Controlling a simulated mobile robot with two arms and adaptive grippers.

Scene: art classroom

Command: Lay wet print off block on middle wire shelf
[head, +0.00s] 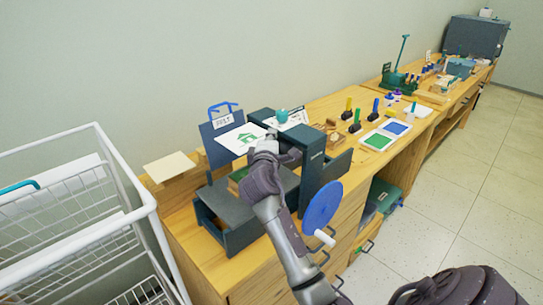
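The print (232,141), a white sheet with a green house on it, is up in the air at the grey press (312,170). My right gripper (266,143) is at its right edge and appears shut on it; the fingertips are small and partly hidden by the wrist. A greenish block (236,186) shows in part on the press bed below, apart from the sheet. The white wire rack (97,232) stands at the left, with wire shelves one above the other. My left gripper is not in view.
The press has a blue wheel (321,207) at its front. A beige board (169,167) lies between rack and press. Ink rollers and trays (378,142) stand on the wooden counter (340,103) behind. The tiled floor (430,210) at right is clear.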

